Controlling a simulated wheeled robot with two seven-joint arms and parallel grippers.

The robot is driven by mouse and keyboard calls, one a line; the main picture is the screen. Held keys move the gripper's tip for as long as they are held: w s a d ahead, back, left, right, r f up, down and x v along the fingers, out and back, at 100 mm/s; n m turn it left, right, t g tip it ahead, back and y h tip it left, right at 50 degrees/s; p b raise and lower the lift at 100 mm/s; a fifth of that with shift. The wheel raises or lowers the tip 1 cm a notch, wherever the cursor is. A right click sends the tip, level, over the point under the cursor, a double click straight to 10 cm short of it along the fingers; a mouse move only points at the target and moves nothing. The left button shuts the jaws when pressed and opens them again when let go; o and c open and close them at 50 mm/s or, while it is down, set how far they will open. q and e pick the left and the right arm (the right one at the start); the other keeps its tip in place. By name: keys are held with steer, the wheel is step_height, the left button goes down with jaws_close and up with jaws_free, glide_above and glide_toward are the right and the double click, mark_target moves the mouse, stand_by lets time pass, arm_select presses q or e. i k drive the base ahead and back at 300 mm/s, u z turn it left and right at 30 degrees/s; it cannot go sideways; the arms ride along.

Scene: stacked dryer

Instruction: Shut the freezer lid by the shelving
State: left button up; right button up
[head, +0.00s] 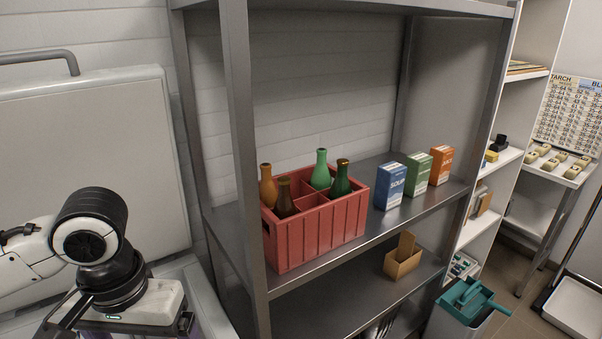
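The freezer lid (85,150) is a large pale panel at the left of the head view. It stands raised, nearly upright, against the white wall, with a grey bar handle (40,57) along its top edge. The freezer body (205,295) shows only as a pale rim below the lid, at the bottom edge. My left gripper (118,328) is low in front of the lid, over the freezer, and hides part of both. Its fingertips are cut off or hidden, so its opening is unclear. My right gripper is not in view.
A metal shelving unit (240,150) stands just right of the lid. It holds a red crate (318,228) of bottles, several cartons (417,172) and a small cardboard box (403,262). A teal dustpan (468,298) lies on a bin at lower right.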

mark_target(61, 134)
steer(key=z, duration=0.45)
steer(key=k, duration=0.5)
steer(key=z, duration=0.5)
